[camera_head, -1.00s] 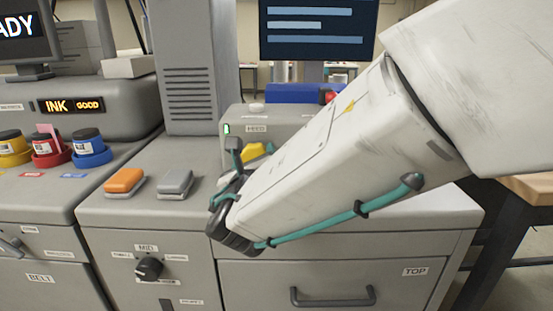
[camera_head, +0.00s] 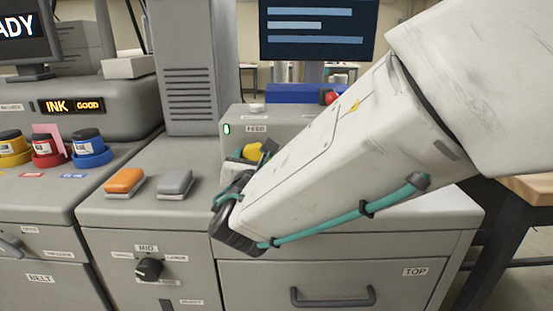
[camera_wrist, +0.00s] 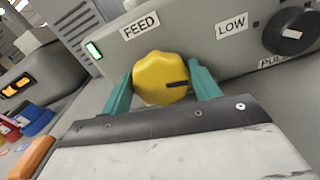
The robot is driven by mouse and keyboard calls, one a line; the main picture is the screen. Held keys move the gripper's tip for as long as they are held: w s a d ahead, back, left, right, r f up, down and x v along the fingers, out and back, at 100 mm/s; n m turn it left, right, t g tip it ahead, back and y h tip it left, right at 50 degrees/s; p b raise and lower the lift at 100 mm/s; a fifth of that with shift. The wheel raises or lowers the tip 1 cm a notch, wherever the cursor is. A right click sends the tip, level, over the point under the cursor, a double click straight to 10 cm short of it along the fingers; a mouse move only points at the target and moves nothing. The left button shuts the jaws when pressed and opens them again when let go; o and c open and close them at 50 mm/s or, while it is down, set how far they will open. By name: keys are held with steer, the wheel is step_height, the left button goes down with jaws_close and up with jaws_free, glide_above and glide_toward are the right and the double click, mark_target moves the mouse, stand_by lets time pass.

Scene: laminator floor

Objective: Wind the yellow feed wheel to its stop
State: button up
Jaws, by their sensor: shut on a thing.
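The yellow feed wheel (camera_wrist: 160,78) sits on the grey panel under the FEED label (camera_wrist: 139,26) in the wrist view. It has a scalloped rim and a dark pointer mark facing right. My gripper (camera_wrist: 163,85) has its teal fingers on either side of the wheel and is shut on it. In the head view my arm hides most of the wheel (camera_head: 253,151); only its yellow top shows. A green light (camera_wrist: 93,50) is lit at the panel's left; it also shows in the head view (camera_head: 227,129).
A black knob (camera_wrist: 293,31) beside a LOW label is right of the wheel. Orange (camera_head: 124,181) and grey (camera_head: 175,183) blocks lie on the counter to the left. Ink pots (camera_head: 88,147) stand further left. A blue box (camera_head: 293,93) is behind the panel.

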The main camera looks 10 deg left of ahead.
steer(key=m, duration=0.4)
steer(key=shift+d+m, duration=0.1)
steer(key=shift+m, duration=0.2)
steer(key=shift+d+f+m, duration=0.1)
steer(key=shift+f+m, duration=0.05)
steer(key=shift+m, duration=2.35)
steer(key=o, duration=0.9)
steer(key=shift+o, duration=0.2)
steer(key=v, duration=0.7)
steer(key=shift+s+d, duration=0.1)
steer(key=shift+s, duration=0.25)
